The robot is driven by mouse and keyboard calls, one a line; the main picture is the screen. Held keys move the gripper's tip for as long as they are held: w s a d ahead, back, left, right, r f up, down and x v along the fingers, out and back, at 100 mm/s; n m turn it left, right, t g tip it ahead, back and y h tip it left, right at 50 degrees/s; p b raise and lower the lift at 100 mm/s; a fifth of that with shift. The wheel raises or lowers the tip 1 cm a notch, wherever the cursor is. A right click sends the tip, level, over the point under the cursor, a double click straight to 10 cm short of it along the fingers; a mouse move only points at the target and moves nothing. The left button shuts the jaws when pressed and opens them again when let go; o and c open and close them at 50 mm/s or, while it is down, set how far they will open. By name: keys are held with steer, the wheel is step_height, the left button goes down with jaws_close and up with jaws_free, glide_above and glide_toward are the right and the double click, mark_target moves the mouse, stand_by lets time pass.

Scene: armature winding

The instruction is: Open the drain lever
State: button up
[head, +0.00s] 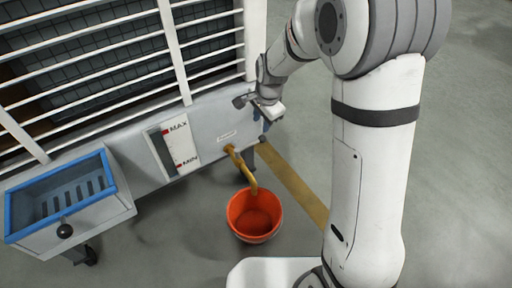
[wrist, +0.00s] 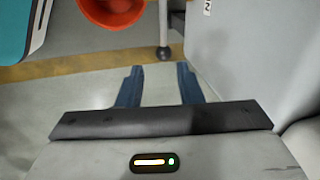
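A brass drain pipe (head: 240,165) comes out of the front of the grey machine (head: 210,118), below a small white label (head: 227,136), and bends down over an orange bucket (head: 254,218). I cannot pick out a separate drain lever in either view. My gripper (head: 262,118) is beside the machine's right end in the head view, where its fingers are small and hard to make out. In the wrist view my gripper (wrist: 160,70) points downward with two blue fingers apart. Only floor shows between them. The bucket (wrist: 112,10) is partly visible at the top.
A blue-rimmed drawer (head: 62,200) with a black knob sticks out at the left. A MAX/MIN level gauge (head: 172,150) is on the machine's front. A yellow floor stripe (head: 290,185) passes beside the bucket.

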mark_target(256, 142)
steer(key=shift+m, duration=0.3)
steer(key=f+b, duration=0.1)
steer(key=f, duration=0.2)
steer(key=w+a+f+b, duration=0.1)
steer(key=f, duration=0.3)
steer(key=w+a+f+b, duration=0.1)
steer(key=f+b, duration=0.1)
steer(key=f, duration=0.1)
steer(key=shift+w+f, duration=0.1)
steer(key=shift+f, duration=0.3)
jaws_close()
steer(key=shift+r, duration=0.1)
steer(key=shift+d, duration=0.15)
